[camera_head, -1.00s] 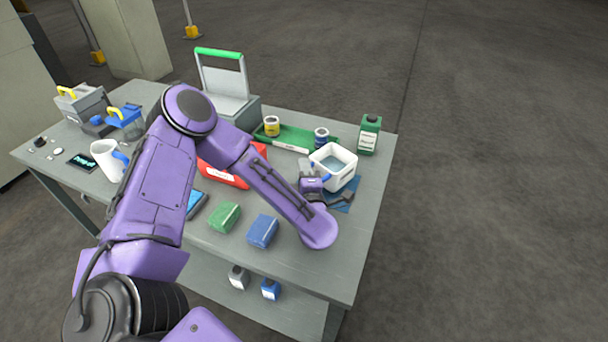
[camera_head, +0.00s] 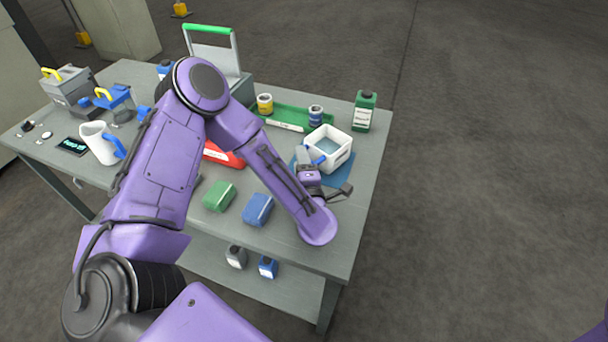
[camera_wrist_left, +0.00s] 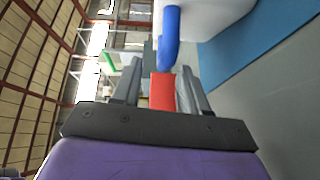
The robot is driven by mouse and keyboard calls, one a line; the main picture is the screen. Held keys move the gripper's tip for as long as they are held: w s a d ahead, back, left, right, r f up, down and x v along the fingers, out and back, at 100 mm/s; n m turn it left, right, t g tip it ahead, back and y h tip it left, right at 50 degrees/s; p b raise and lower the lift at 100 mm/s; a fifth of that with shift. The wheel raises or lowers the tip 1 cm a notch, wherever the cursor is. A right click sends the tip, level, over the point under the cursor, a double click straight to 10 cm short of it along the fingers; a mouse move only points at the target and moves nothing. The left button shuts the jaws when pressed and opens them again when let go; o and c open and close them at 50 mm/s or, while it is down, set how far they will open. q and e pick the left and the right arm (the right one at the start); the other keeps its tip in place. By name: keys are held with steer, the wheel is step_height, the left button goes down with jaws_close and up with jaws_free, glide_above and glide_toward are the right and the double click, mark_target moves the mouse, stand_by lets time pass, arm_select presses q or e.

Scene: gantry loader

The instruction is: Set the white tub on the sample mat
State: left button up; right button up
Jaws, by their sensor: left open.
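The white tub (camera_head: 342,157) with its blue handle (camera_head: 319,161) stands upright near the table's right end. It appears to rest on the blue sample mat (camera_head: 341,177), which also shows beside the tub in the left wrist view (camera_wrist_left: 258,38). My left gripper (camera_head: 325,174) is open on the near side of the tub. In the left wrist view, the handle (camera_wrist_left: 169,38) lies just past the fingertips of this gripper (camera_wrist_left: 160,72), with a visible gap to the fingers. The tub's upper part is cut off there. My right gripper is out of view.
Behind the tub are a green tray (camera_head: 285,125) with two small cans and a green bottle (camera_head: 364,111). A red object (camera_head: 222,155) is partly behind my arm. Green (camera_head: 219,196) and blue (camera_head: 257,210) blocks lie in front. The table's right edge is close.

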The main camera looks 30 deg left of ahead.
arm_select(q)
steer(key=b+v, duration=0.1)
steer(key=v, duration=0.7)
steer(key=shift+s+d, duration=0.15)
